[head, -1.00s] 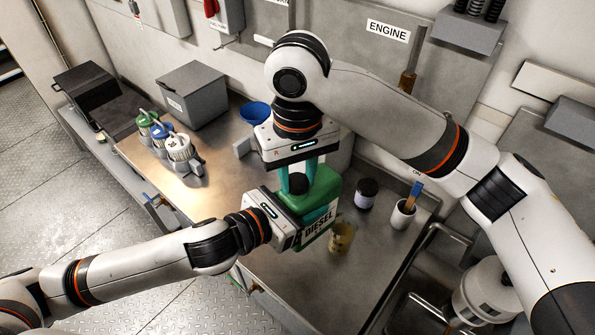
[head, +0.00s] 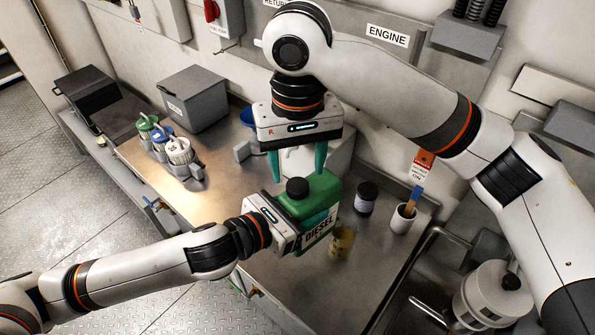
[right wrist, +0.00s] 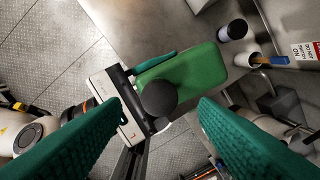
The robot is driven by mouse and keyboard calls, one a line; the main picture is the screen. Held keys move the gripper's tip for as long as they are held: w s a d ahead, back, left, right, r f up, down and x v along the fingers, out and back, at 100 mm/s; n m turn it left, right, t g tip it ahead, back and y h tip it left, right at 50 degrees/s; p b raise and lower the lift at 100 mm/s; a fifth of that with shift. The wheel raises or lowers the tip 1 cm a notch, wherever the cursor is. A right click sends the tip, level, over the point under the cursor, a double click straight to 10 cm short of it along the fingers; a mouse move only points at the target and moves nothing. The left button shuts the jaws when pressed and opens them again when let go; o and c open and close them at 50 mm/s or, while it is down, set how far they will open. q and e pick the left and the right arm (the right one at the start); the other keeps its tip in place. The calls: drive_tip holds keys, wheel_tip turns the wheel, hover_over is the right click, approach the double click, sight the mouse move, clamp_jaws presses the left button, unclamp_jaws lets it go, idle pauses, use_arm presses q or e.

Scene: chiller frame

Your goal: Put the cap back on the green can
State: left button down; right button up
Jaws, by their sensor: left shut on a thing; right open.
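The green can (head: 325,192), labelled DIESEL, stands upright on the metal bench. The black cap (head: 297,187) sits on its neck at the top left; whether it is fully seated I cannot tell. In the right wrist view the cap (right wrist: 159,97) shows from above against the green can (right wrist: 190,72). My left gripper (head: 305,228) is shut on the can from its left side. My right gripper (head: 298,170) is open and empty above and behind the cap, its green fingers apart and clear of it. The right wrist view shows the two fingers (right wrist: 160,118) either side of the cap.
A dark jar (head: 366,197), a white cup with a brush (head: 402,217) and a yellowish tin (head: 342,240) stand right of the can. A rack of bottles (head: 178,153), a grey box (head: 193,97) and a blue funnel (head: 249,116) are at the left and back.

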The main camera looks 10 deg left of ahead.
drive_tip(key=shift+r, duration=0.35)
drive_tip(key=shift+c, duration=0.3)
drive_tip(key=n, duration=0.4)
drive_tip(key=shift+r+n, duration=0.35)
drive_tip(key=shift+n, duration=0.05)
drive_tip(key=n, duration=0.4)
drive_tip(key=shift+r, duration=0.25)
drive_tip(key=n, duration=0.4)
drive_tip(key=shift+r, duration=0.3)
drive_tip(key=n, duration=0.5)
drive_tip(key=shift+r+n, duration=0.4)
drive_tip(key=n, duration=0.3)
drive_tip(key=r+n, duration=0.1)
drive_tip(key=n, duration=0.2)
drive_tip(key=shift+n, duration=0.3)
drive_tip(key=shift+f, duration=0.1)
